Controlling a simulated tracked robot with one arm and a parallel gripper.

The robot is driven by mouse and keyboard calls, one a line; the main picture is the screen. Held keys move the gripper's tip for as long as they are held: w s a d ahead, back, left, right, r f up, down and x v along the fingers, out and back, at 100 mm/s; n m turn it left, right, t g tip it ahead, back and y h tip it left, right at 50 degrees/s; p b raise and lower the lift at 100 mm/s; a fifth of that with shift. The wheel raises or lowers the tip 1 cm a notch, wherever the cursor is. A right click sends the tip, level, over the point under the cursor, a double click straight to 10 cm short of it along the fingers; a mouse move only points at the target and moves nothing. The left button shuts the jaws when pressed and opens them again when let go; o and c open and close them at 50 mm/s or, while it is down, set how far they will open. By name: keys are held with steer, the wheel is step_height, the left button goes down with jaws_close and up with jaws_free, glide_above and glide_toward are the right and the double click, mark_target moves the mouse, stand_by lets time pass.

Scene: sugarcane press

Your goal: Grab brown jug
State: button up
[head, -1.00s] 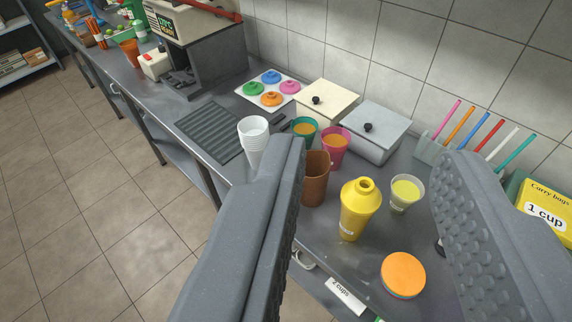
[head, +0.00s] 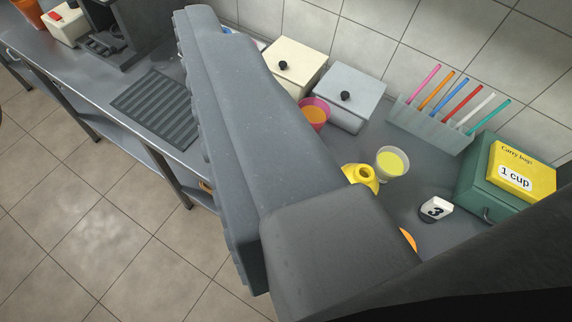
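The brown jug is not visible now; the spot on the counter where it stood is covered by my gripper. One large grey finger of my gripper (head: 250,130) fills the middle of the head view, with its ridged pad edge facing left. The other finger does not show, so the gap and anything between the fingers are hidden. A yellow bottle (head: 362,174) shows only its top, just right of the finger. A pink cup (head: 314,113) with orange contents is partly covered behind the finger.
A clear cup of yellow liquid (head: 392,163) stands right of the bottle. White (head: 293,66) and grey (head: 347,97) lidded boxes stand along the wall. A straw holder (head: 430,125), a number 3 block (head: 435,209) and a green box (head: 490,187) are at right. A dark drain grate (head: 158,108) lies left.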

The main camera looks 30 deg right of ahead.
steer(key=o, duration=1)
steer(key=w+f, duration=0.1)
steer(key=f, duration=0.1)
steer(key=w+f, duration=0.2)
steer(key=shift+w+a, duration=0.1)
steer(key=shift+a, duration=0.3)
steer(key=shift+c, duration=0.2)
steer(key=w+d+f+m+g+h, duration=0.1)
steer(key=w+f, duration=0.4)
steer(key=f, duration=0.4)
steer(key=w+f+m, duration=0.1)
steer(key=w+f, duration=0.4)
steer(key=f, duration=0.4)
steer(key=s+d+f+m+g+h+b, duration=0.1)
steer(key=d+f+m+h, duration=0.15)
steer(key=d+f, duration=0.6)
steer(key=s+d+f+m+g+h, duration=0.15)
steer(key=d+f+h, duration=0.3)
steer(key=f, duration=0.75)
steer(key=w+d+f+b, duration=0.1)
steer(key=w+d+f, duration=0.1)
steer(key=w, duration=0.4)
steer(key=w+d+f+y+b, duration=0.1)
steer(key=w+d+f, duration=0.2)
steer(key=w+d, duration=0.1)
steer(key=shift+x, duration=1)
